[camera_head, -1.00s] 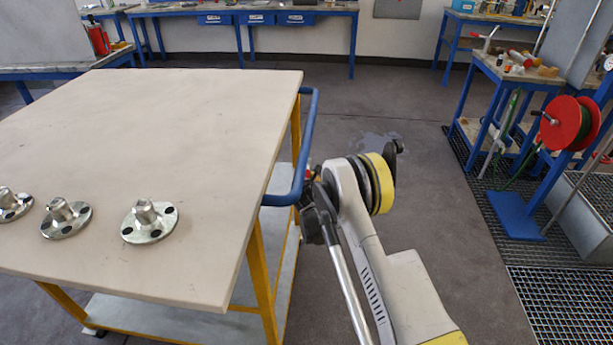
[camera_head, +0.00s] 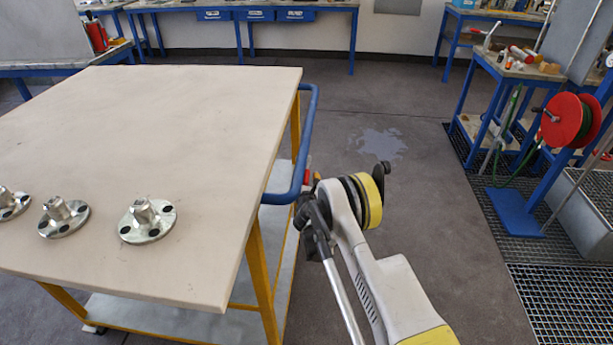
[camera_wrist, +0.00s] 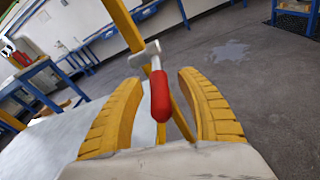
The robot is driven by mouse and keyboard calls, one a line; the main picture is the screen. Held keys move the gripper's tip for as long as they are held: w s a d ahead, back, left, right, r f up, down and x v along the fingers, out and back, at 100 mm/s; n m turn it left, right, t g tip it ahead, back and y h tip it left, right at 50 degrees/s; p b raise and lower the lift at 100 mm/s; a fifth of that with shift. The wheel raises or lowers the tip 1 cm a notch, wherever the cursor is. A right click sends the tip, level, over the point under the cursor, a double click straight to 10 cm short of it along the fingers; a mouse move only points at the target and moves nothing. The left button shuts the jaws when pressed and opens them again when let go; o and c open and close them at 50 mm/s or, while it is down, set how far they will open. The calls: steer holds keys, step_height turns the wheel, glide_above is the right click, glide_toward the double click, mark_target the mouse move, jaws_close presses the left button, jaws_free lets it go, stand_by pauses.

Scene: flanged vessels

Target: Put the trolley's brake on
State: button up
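The trolley (camera_head: 150,130) has a pale top, yellow legs and a blue push handle (camera_head: 306,140) at its right end. In the wrist view, a brake lever with a red grip (camera_wrist: 160,95) sits on a metal stem by a yellow leg (camera_wrist: 124,24). My gripper (camera_wrist: 158,79) is open, with one yellow finger on each side of the red grip. I cannot tell whether either finger touches it. In the head view my arm is beside the blue handle, and the fingers are mostly hidden there. A small red patch shows near the handle.
Several metal flanges (camera_head: 148,220) stand on the trolley top near its front edge. A red hose reel (camera_head: 563,120) on a blue stand is at the right, by floor grating (camera_head: 565,290). The grey floor right of the trolley is clear, with a wet-looking patch (camera_head: 378,143).

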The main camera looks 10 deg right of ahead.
mark_target(307, 178)
steer(key=shift+s, duration=0.1)
steer(key=v, duration=0.7)
steer(key=shift+s, duration=0.2)
steer(key=shift+c, duration=0.5)
